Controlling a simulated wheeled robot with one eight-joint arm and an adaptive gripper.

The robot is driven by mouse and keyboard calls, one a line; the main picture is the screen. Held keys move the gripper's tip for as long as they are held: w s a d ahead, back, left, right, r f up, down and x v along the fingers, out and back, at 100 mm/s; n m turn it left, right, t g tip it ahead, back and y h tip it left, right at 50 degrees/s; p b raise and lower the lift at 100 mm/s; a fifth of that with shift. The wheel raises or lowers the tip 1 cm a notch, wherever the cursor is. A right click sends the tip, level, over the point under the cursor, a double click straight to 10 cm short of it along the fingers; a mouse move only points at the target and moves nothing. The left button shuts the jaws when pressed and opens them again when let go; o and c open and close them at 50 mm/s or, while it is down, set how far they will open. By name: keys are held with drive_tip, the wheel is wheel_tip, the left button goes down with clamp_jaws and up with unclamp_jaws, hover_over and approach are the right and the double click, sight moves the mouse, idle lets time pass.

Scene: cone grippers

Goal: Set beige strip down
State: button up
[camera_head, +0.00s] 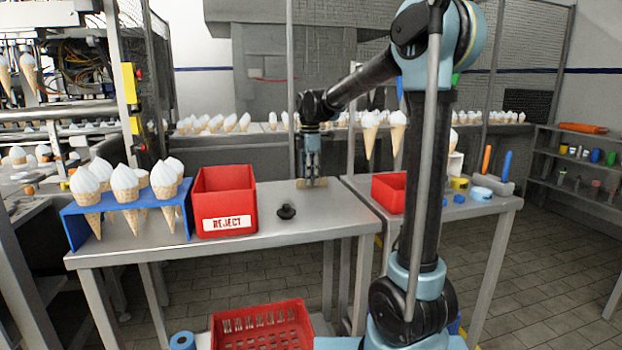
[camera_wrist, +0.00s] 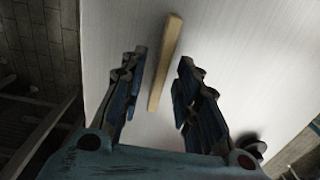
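The beige strip (camera_head: 318,183) lies on the metal table (camera_head: 340,218), close to its right end. In the wrist view the strip (camera_wrist: 165,62) is a long narrow bar, slightly tilted, between my fingers and extending past their tips. My gripper (camera_head: 311,170) points down over the strip. In the wrist view my gripper (camera_wrist: 161,72) is open, with a finger on each side of the strip and a visible gap to both. The strip's near end lies between the fingers. I cannot tell how high the fingertips are above the table.
A small black knob-like object (camera_head: 286,211) stands left of my gripper; it also shows in the wrist view (camera_wrist: 252,146). A red REJECT bin (camera_head: 224,200) and a blue cone rack (camera_head: 75,228) are farther left. A second table with a red bin (camera_head: 388,192) is right.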

wheel_tip(320, 180, up, 12)
idle(0.6)
